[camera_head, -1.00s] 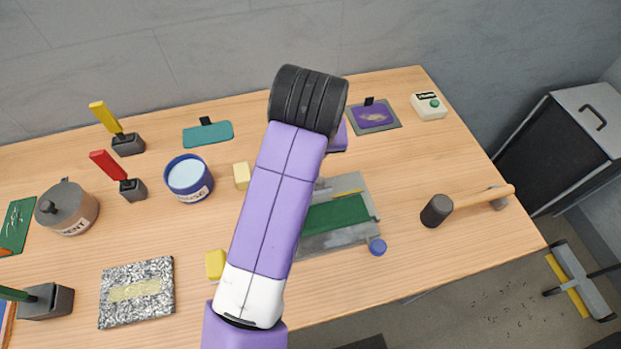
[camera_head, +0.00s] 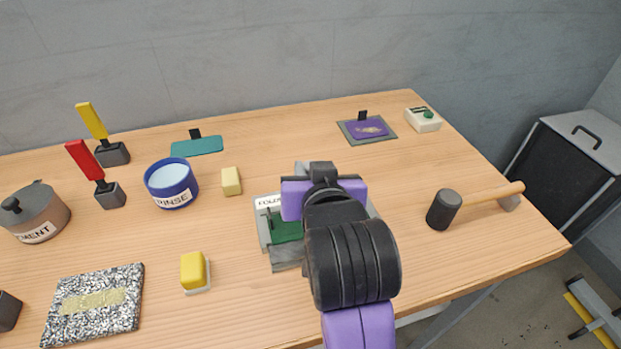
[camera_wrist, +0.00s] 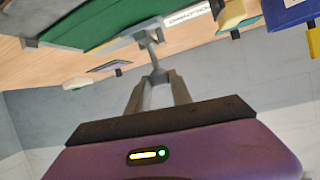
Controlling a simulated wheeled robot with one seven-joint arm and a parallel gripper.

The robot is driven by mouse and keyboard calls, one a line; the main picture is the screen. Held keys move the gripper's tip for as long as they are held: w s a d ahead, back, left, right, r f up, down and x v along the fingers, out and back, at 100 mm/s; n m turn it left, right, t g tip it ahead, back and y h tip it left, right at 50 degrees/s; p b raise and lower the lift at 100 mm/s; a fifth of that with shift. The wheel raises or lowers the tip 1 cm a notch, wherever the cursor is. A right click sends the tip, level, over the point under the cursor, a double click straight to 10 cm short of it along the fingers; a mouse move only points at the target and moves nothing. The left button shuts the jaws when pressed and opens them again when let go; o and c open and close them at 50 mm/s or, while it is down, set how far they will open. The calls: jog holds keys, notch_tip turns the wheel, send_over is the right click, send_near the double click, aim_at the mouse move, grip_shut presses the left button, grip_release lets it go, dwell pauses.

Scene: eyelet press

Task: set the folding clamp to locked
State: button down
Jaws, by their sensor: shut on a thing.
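The folding clamp (camera_head: 286,252) stands on the table at the middle, a grey frame with a green bed and a white label partly hidden by my arm. In the wrist view the green bed (camera_wrist: 90,25) shows large at the top left. My gripper (camera_wrist: 159,78) is shut on the end of a thin grey lever (camera_wrist: 150,46) that runs to the clamp's edge. In the head view my wrist and the purple gripper body hide the right part of the clamp, the lever and the fingertips. I cannot tell the clamp's set position.
A mallet (camera_head: 446,209) lies to the right of the clamp. A yellow block (camera_head: 193,271), a pale block (camera_head: 231,181) and a blue rinse pot (camera_head: 171,185) stand to the left. A purple piece on a grey plate (camera_head: 367,128) lies behind. The table's front edge is near.

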jog(key=shift+s+a+t+b, duration=0.15)
jog(key=shift+s+t+b, duration=0.05)
jog(key=shift+t+b, duration=0.1)
jog(key=c, duration=1.1)
grip_release()
jog(key=shift+c, duration=0.2)
jog(key=v, duration=0.7)
jog(key=shift+s, duration=0.3)
jog(key=shift+r, duration=0.15)
